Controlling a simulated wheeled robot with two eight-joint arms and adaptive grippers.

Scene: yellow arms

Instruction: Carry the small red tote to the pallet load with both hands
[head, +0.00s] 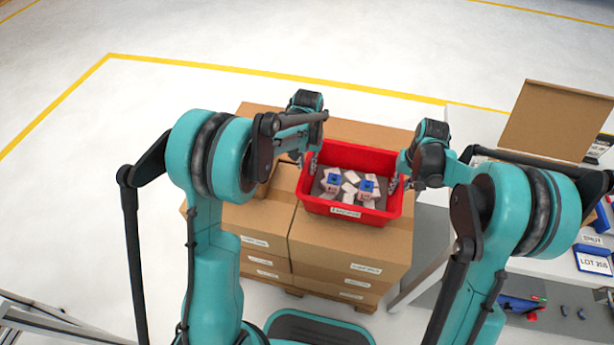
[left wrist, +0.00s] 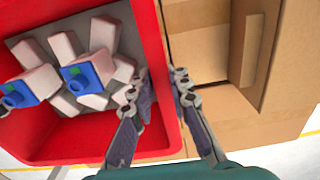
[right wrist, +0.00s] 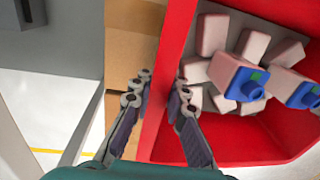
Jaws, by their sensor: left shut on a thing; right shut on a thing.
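The small red tote (head: 350,209) is over the stacked cartons of the pallet load (head: 262,222); I cannot tell whether it rests on them or hangs just above. It holds several pale blocks and two pieces with blue tops. My left gripper (head: 308,162) is shut on the tote's left wall; its fingers (left wrist: 155,90) straddle the red wall in the left wrist view. My right gripper (head: 400,178) is shut on the right wall, with its fingers (right wrist: 160,88) either side of it in the right wrist view. The tote looks about level.
A grey-white table (head: 420,232) stands close to the right of the pallet load. It carries an open cardboard box (head: 556,122) and a blue bin labelled LOT (head: 592,262). The floor at the left is clear, with yellow lines (head: 250,74).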

